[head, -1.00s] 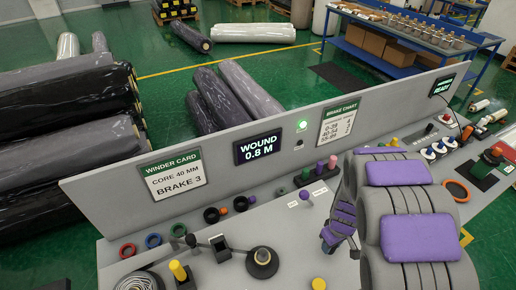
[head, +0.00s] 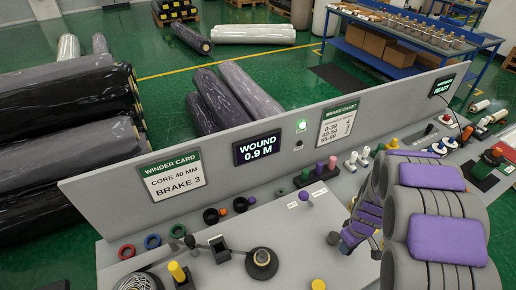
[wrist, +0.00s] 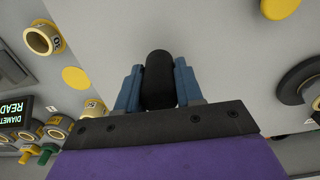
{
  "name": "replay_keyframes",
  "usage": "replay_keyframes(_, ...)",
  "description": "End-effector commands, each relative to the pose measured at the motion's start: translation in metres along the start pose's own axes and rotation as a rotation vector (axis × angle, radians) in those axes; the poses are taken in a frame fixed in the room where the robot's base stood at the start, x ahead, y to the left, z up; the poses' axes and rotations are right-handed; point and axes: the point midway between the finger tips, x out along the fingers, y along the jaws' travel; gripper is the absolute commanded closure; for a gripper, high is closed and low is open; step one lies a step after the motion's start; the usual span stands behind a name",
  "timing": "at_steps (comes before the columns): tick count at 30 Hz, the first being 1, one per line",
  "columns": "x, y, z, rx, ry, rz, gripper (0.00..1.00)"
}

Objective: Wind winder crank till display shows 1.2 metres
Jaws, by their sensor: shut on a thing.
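The wound-length display (head: 259,147) on the upright panel reads WOUND 0.9 M in the head view. In the wrist view, my gripper (wrist: 158,88) is shut on a black rounded knob (wrist: 159,72), which I take to be the crank handle, with one blue finger on each side. The rest of the crank is hidden in that view.
The winder card (head: 174,176) reads CORE 40 MM, BRAKE 3. A brake chart (head: 337,122) hangs right of the display, near a lit green lamp (head: 301,126).

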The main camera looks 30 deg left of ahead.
Motion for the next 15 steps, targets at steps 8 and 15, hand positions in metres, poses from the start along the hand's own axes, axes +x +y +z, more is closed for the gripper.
replay_keyframes(8,-0.001,0.013,-0.003,0.0,0.004,0.003,0.86)
replay_keyframes(15,0.0,0.03,-0.007,0.001,0.003,0.003,0.86)
